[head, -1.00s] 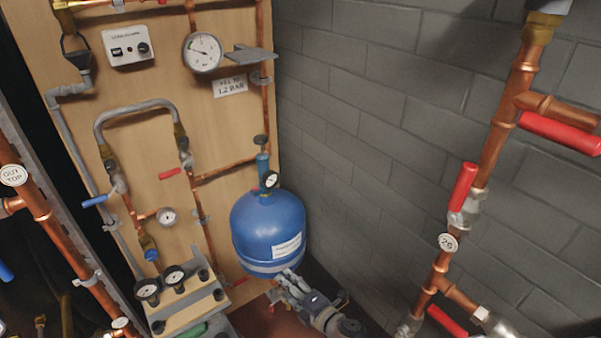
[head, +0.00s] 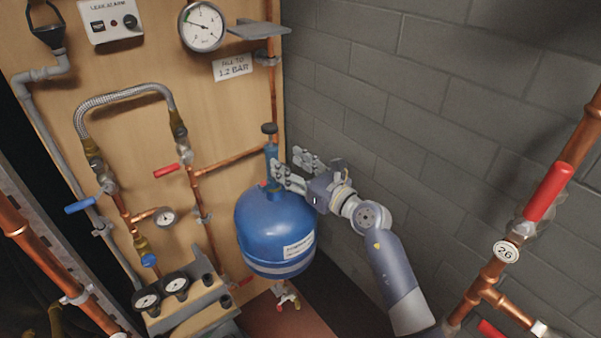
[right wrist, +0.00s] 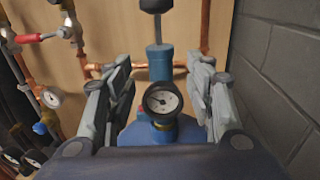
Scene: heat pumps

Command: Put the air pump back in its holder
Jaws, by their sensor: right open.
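The air pump (head: 271,156) is a slim blue cylinder with a black knob, upright on top of the blue tank (head: 268,235). In the right wrist view the pump (right wrist: 160,63) stands behind a round dial gauge (right wrist: 162,101). My right gripper (head: 290,163) is open at the pump's height. Its fingers (right wrist: 160,85) are on either side of the pump and gauge, with gaps visible. A grey bracket (head: 258,30) on the panel is empty; I cannot tell whether it is the holder. My left gripper is not in view.
The wooden panel carries copper pipes (head: 230,160), a braided hose (head: 120,95) and a large gauge (head: 202,26). A grey brick wall (head: 420,110) is close on the right. A red-handled valve pipe (head: 548,192) stands at the right front. A rack with gauges (head: 190,308) is lower left.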

